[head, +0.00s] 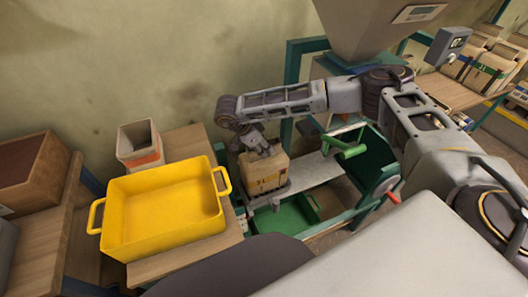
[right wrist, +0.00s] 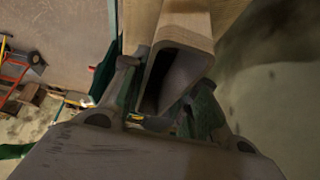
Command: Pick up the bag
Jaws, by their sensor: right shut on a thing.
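The bag (head: 264,174) is a tan, boxy thing with dark print on its front. In the head view it sits upright at the left end of a grey plate on the green machine. My right gripper (head: 259,150) is above it, shut on its top. Whether the bag's bottom touches the plate cannot be told. My left gripper is not in view.
A yellow two-handled tub (head: 160,212) stands on a wooden table left of the bag. A small open box (head: 139,146) is behind the tub. The green machine (head: 368,160) has a green handle and a grey hopper (head: 370,25) above. The wall is close behind.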

